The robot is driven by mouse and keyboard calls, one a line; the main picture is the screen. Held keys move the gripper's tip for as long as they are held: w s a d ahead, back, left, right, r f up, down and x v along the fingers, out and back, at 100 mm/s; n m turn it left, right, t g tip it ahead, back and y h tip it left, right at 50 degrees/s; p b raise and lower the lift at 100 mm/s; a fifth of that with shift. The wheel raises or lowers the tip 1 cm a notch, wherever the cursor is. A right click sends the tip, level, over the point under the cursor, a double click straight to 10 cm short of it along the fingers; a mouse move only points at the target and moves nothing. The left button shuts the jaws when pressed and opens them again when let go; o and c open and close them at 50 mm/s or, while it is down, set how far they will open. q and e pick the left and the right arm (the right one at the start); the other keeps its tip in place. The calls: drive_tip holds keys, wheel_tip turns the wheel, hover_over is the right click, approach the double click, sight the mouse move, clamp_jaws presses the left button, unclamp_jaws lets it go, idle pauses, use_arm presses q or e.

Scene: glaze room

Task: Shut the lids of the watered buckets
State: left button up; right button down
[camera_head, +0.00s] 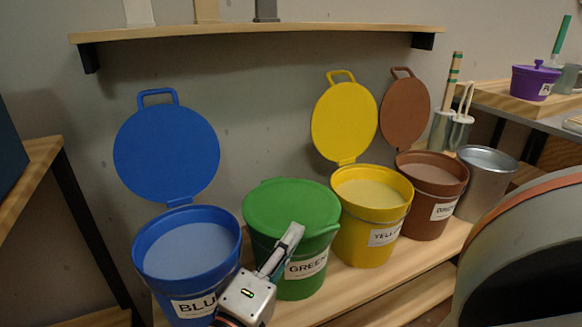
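The blue bucket (152,268) stands at the left with its lid (167,152) swung up; pale blue liquid shows inside. The green bucket (262,252) has its green lid (292,205) down over it. The yellow bucket (362,248) is open, its lid (344,121) upright; pale yellow liquid shows inside. The brown bucket (416,222) is open, its lid (405,111) upright; brownish liquid shows inside.
The buckets stand on a wooden bench (345,288), with a metal bucket (487,182) at the right end. A wall shelf (260,32) hangs above. A purple pot (534,81) stands on the right-hand table. A large dark round object (530,262) fills the lower right.

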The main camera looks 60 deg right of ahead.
wheel_tip(320, 180, up, 10)
idle(0.5)
